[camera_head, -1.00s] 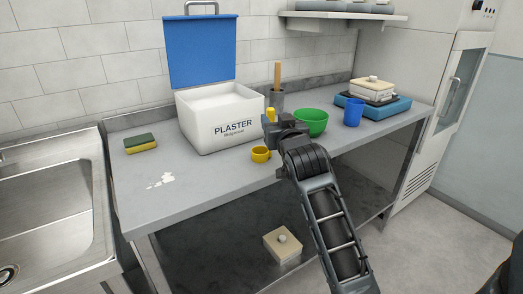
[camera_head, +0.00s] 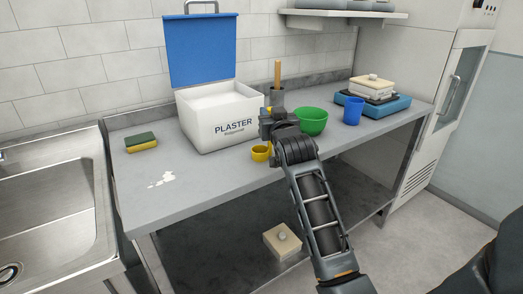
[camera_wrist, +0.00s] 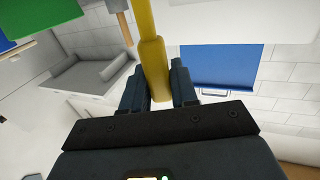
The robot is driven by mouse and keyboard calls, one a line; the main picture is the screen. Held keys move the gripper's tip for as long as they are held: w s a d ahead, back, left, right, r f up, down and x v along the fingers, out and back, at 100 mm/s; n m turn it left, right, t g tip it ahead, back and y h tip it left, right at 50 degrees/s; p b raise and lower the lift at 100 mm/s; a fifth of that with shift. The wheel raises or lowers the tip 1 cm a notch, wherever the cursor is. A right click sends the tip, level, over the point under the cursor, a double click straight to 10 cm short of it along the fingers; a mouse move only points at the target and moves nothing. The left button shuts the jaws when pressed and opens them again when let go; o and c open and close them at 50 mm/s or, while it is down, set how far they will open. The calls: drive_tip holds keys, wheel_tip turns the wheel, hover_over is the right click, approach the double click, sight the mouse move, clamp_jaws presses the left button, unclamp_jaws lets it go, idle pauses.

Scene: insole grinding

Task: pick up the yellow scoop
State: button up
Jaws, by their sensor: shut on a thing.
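The yellow scoop (camera_head: 260,153) is at the worktop's front part, before the plaster box, with its cup low and its handle rising to my gripper. In the wrist view its yellow handle (camera_wrist: 151,65) runs between the two dark fingers. My gripper (camera_wrist: 160,85) is shut on that handle. In the head view my gripper (camera_head: 271,126) is just above and right of the cup, and my wrist hides much of the handle. Whether the cup touches the worktop is hard to tell.
The white plaster box (camera_head: 212,136) with its raised blue lid (camera_head: 202,52) stands behind left. A green bowl (camera_head: 312,121) is close on the right, then a blue cup (camera_head: 353,111). A sponge (camera_head: 140,142) lies left. The worktop (camera_head: 190,195) in front of the box is mostly clear.

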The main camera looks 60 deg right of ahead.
drive_tip(key=shift+c, duration=1.2)
